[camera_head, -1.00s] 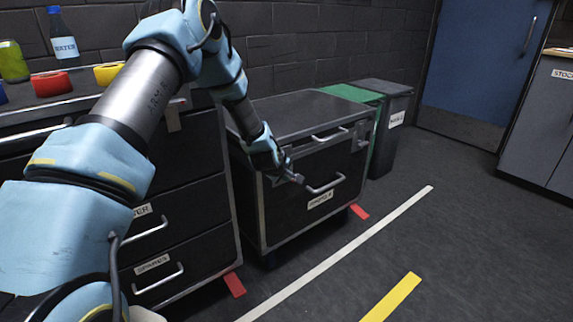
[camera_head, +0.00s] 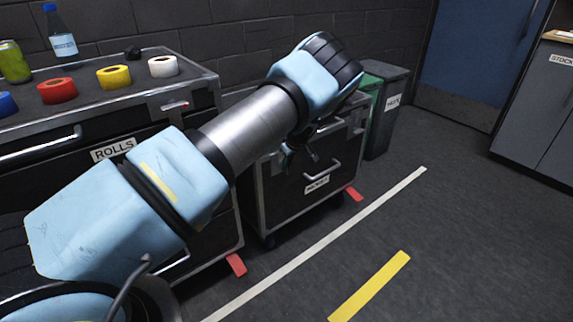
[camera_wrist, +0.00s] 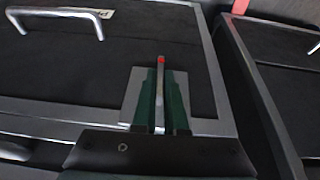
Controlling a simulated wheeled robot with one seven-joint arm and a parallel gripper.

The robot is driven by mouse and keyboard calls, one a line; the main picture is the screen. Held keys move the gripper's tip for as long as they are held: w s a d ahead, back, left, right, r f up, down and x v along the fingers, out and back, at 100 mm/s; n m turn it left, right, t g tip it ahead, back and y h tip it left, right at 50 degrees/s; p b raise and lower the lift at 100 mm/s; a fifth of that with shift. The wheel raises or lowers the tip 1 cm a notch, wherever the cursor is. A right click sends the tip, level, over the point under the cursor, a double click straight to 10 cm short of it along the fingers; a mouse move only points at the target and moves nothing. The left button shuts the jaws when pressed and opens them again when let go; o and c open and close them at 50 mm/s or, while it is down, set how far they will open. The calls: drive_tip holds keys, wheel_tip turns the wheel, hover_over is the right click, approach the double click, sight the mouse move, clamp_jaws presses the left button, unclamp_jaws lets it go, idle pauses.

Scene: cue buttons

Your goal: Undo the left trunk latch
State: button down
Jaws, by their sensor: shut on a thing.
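The dark trunk (camera_head: 285,200) with metal edges stands in the middle of the head view, with its lid down and a handle on its front. In the wrist view its front (camera_wrist: 60,75) fills the left side. The left latch is a thin metal lever (camera_wrist: 161,68) with a red tip, standing on a grey plate (camera_wrist: 131,90) near the trunk's edge. My gripper (camera_wrist: 160,100) has its green fingers shut on this lever from both sides. In the head view my arm hides most of the gripper and the left latch.
A drawer cabinet (camera_head: 190,95) stands close to the left of the trunk, with tape rolls (camera_head: 114,76) and a bottle (camera_head: 62,40) on top. Bins (camera_head: 388,115) stand to the trunk's right. The floor in front is clear, with white and yellow lines.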

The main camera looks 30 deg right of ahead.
drive_tip(key=shift+w+d+r, duration=0.1)
drive_tip(key=shift+w, duration=0.05)
idle(0.4)
drive_tip(key=c, duration=1)
unclamp_jaws()
drive_tip(key=shift+o, duration=0.2)
drive_tip(key=v, duration=1)
drive_tip(key=shift+r, duration=0.35)
drive_tip(key=shift+d, duration=0.15)
